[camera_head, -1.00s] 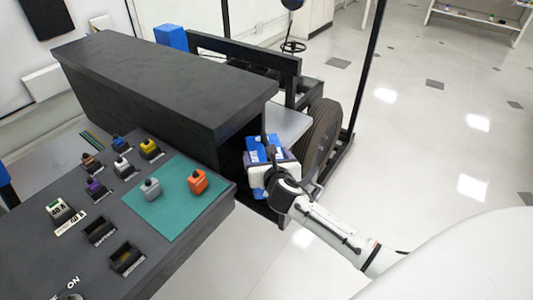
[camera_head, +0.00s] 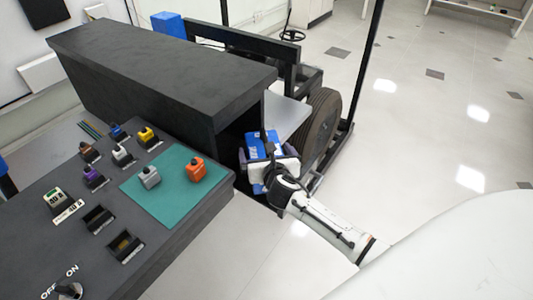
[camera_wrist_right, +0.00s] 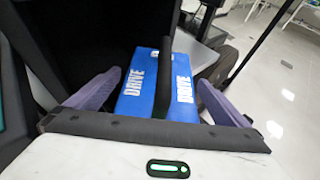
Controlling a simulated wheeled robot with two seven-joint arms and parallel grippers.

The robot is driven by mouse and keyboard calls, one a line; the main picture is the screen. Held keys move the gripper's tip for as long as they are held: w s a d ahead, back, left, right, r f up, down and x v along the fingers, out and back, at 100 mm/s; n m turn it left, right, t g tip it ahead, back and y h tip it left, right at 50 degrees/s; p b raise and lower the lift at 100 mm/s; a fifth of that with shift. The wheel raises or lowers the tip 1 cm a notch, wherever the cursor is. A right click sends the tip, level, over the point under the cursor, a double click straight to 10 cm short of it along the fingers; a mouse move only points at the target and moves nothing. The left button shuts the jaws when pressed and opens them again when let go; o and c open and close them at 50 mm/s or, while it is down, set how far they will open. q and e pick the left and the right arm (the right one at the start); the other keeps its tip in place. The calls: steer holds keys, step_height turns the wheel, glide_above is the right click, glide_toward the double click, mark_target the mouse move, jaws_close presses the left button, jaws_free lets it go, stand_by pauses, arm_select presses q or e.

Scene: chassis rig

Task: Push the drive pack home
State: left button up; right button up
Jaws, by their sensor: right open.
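The drive pack is a blue block (camera_wrist_right: 158,90) with white DRIVE lettering and a black handle bar along its middle. In the head view it (camera_head: 262,146) sits at the mouth of the dark opening under the black housing (camera_head: 160,70), partly hidden by my right gripper. My right gripper (camera_head: 265,160) is at the pack's near end. In the wrist view its purple fingers (camera_wrist_right: 158,98) are spread, one on each side of the pack. I cannot tell whether they touch it. How deep the pack sits is hidden. My left gripper is not in view.
A dark console (camera_head: 60,240) at the left carries several coloured plug blocks, a teal mat (camera_head: 165,205) and an ON/OFF knob (camera_head: 70,289). An orange block (camera_head: 195,170) and a grey block (camera_head: 149,177) stand on the mat. A wheel (camera_head: 322,125) is right of the opening. Floor at the right is clear.

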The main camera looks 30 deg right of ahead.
steer(key=p+v, duration=0.1)
steer(key=v, duration=1.1)
steer(key=shift+p, duration=0.3)
steer(key=shift+r, duration=0.1)
